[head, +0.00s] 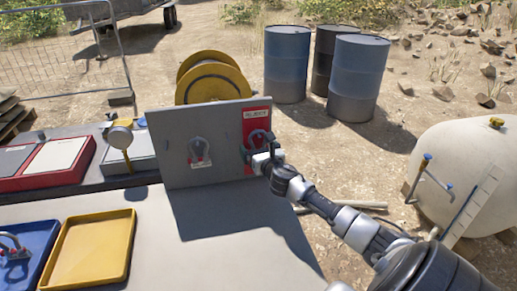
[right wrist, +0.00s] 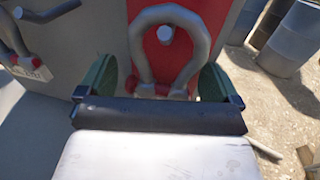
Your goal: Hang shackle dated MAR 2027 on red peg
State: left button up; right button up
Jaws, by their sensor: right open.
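A grey shackle (right wrist: 197,45) with red pin ends is at the red panel (head: 257,120) of the upright grey board; its bow goes around the peg (right wrist: 166,34). It also shows in the head view (head: 259,134), partly behind my gripper. I see no readable date on it. My right gripper (right wrist: 155,85) is open, with one green-padded finger on each side of the shackle's lower end. A second shackle (head: 199,148) with a white tag hangs on the grey part of the board. A third shackle (head: 14,248) lies in the blue tray (head: 36,238) at left.
An empty yellow tray (head: 92,250) lies beside the blue tray. A gauge (head: 120,137) and a red-framed tray (head: 55,160) are left of the board (head: 175,172). A yellow reel (head: 212,75) and drums (head: 355,70) stand behind. The tabletop before the board is clear.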

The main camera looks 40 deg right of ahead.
jog(key=v, duration=1.1)
jog(key=shift+b, duration=0.3)
jog(key=shift+w, duration=0.1)
